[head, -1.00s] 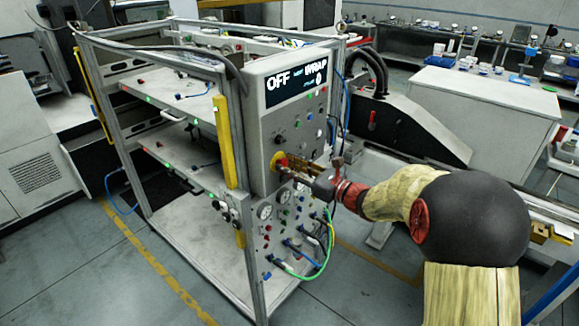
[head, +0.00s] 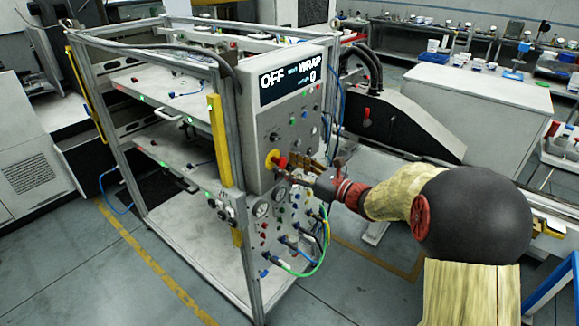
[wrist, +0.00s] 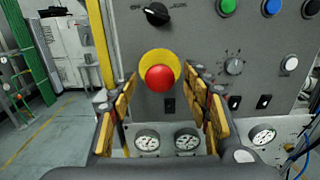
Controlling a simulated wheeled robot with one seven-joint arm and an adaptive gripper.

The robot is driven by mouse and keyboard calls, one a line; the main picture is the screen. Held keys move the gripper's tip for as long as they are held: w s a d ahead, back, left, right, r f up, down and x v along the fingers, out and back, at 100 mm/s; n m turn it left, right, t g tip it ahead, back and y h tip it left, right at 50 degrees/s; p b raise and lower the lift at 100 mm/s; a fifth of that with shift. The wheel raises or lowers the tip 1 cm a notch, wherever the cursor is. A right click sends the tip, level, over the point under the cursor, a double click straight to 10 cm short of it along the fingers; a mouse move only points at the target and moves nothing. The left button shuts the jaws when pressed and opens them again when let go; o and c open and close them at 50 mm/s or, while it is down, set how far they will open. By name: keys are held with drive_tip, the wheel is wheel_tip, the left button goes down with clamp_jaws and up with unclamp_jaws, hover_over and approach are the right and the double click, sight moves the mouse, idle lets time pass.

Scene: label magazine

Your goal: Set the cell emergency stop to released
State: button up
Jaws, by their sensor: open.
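The emergency stop is a red mushroom button (wrist: 160,77) on a yellow round plate (wrist: 158,57), mounted on the grey control panel (wrist: 205,45). In the head view the red button (head: 282,162) shows at the lower left of the panel. My gripper (wrist: 163,98) is open, with its yellow-padded fingers to the left and right of the button in the wrist view. I cannot tell whether the fingertips touch it. In the head view my gripper (head: 292,162) is right at the button and partly hides the panel. The display (head: 288,80) reads OFF and WRAP.
A black rotary knob (wrist: 156,13), a dial (wrist: 234,65) and green and blue buttons sit around the stop. Pressure gauges (wrist: 147,141) are below it. Hoses (head: 318,250) hang at the lower panel. The floor left of the frame (head: 75,270) is clear.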

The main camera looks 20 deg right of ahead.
drive_tip(key=v, duration=1.2)
idle(0.4)
